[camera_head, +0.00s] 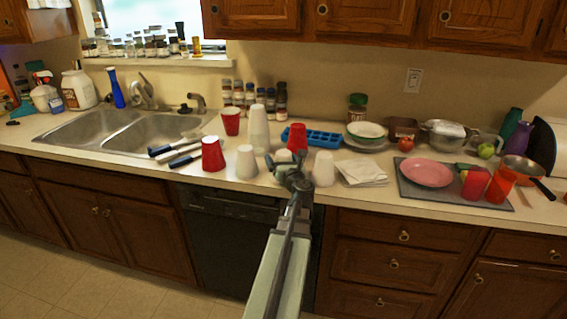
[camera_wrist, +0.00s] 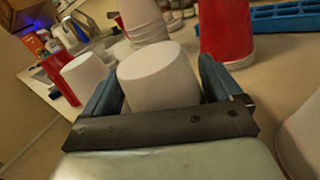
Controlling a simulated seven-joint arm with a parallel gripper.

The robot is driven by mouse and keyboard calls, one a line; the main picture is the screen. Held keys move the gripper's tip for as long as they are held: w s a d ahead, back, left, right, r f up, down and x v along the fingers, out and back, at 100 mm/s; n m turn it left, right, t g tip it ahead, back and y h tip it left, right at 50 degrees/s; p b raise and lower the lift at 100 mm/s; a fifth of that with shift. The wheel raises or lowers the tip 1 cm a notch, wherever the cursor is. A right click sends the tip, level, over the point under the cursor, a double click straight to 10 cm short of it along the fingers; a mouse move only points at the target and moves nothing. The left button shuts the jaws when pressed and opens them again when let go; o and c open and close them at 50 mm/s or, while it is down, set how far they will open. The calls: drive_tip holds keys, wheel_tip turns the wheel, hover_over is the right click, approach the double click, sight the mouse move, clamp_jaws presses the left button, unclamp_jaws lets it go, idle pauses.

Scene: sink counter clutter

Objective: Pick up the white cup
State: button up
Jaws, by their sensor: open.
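A white cup (camera_wrist: 158,72), upside down, stands between the two fingers of my gripper (camera_wrist: 155,86) in the wrist view. The fingers are open, one on each side of it; I cannot tell whether they touch it. In the head view my gripper (camera_head: 289,170) is low over the counter's front part and largely hides this cup. Another white cup (camera_head: 247,163) stands to the left, also in the wrist view (camera_wrist: 84,76). A further white cup (camera_head: 324,169) stands to the right, and its side shows at the wrist view's right edge (camera_wrist: 302,138).
A tall white cup stack (camera_head: 258,128) and a red cup (camera_head: 298,136) stand behind my gripper. More red cups (camera_head: 213,154) stand left. A blue tray (camera_head: 322,138) lies behind, napkins (camera_head: 361,172) right. The sink (camera_head: 160,132) is far left.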

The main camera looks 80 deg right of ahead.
drive_tip(key=c, duration=0.8)
drive_tip(key=shift+r, duration=0.1)
wheel_tip(320, 180, up, 9)
drive_tip(key=shift+r, duration=0.1)
drive_tip(key=shift+w+d+r, duration=0.15)
drive_tip(key=shift+r, duration=0.1)
drive_tip(key=w+d+r+n+t+y, duration=0.2)
drive_tip(key=w+r, duration=0.1)
drive_tip(key=w, duration=0.1)
drive_tip(key=w+d+r+n+t+y, duration=0.1)
drive_tip(key=w+d+r+t+y, duration=0.1)
drive_tip(key=w, duration=0.3)
drive_tip(key=w+d+r+n+t+y, duration=0.2)
drive_tip(key=w+d+r, duration=0.2)
drive_tip(key=w, duration=0.1)
drive_tip(key=shift+r+n, duration=0.3)
drive_tip(key=shift+r, duration=0.1)
drive_tip(key=shift+w+d+r+n+t+y, duration=0.3)
drive_tip(key=shift+w+d+r+n+y, duration=0.25)
drive_tip(key=shift+d+r+y, duration=0.2)
drive_tip(key=shift+c, duration=0.2)
drive_tip(key=d+r+n+t+y, duration=0.1)
drive_tip(key=d+r+n+y, duration=0.1)
drive_tip(key=d, duration=0.5)
drive_tip(key=shift+s+y, duration=0.35)
drive_tip(key=shift+y, duration=0.2)
